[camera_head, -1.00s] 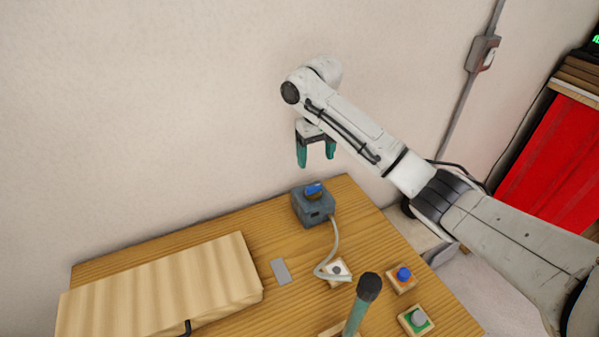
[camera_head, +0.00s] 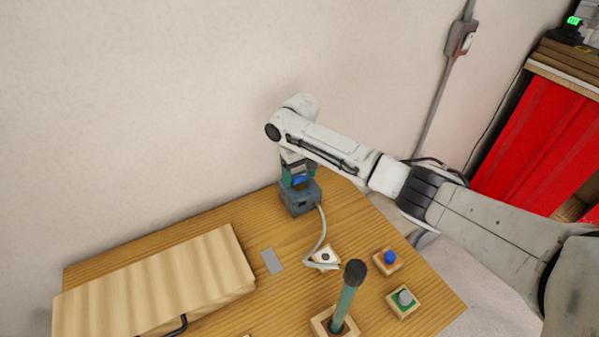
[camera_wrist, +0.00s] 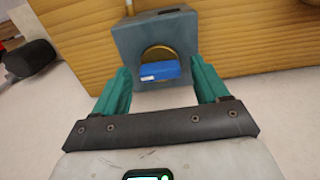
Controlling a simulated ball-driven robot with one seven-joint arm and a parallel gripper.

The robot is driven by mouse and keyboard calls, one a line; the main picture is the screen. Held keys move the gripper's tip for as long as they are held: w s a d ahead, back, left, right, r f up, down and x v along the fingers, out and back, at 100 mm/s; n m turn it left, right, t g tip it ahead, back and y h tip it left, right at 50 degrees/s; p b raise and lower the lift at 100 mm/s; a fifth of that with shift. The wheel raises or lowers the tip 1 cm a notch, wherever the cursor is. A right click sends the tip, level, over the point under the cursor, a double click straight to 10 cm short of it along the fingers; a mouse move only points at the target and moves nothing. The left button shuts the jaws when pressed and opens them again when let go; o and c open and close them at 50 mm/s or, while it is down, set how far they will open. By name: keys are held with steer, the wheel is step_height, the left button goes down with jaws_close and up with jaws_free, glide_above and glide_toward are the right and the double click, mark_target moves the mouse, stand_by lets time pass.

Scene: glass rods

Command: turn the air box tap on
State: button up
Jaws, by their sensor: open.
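The air box (camera_head: 301,199) is a grey-blue block at the back corner of the wooden table, with a pale hose at its side. Its tap is a blue bar (camera_wrist: 146,71) on a brass-coloured round base in the wrist view, lying roughly across the picture. The tap (camera_head: 299,181) shows only in part in the head view. My gripper (camera_head: 298,177) points down just over the box. In the wrist view its green fingers (camera_wrist: 162,84) are open, one on each side of the tap, with a gap visible on both sides.
A wooden case (camera_head: 150,285) with a black handle lies at the left of the table. An upright green stick with a dark knob (camera_head: 354,273), a blue button (camera_head: 390,257) and a grey button (camera_head: 404,297) stand at the front right. A grey plate (camera_head: 272,261) lies between.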

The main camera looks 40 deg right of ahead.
steer(key=c, duration=1.1)
steer(key=shift+o, duration=0.2)
steer(key=shift+n, duration=0.3)
steer(key=n, duration=0.3)
steer(key=shift+a, duration=0.1)
steer(key=n, duration=1)
steer(key=shift+n, duration=2.1)
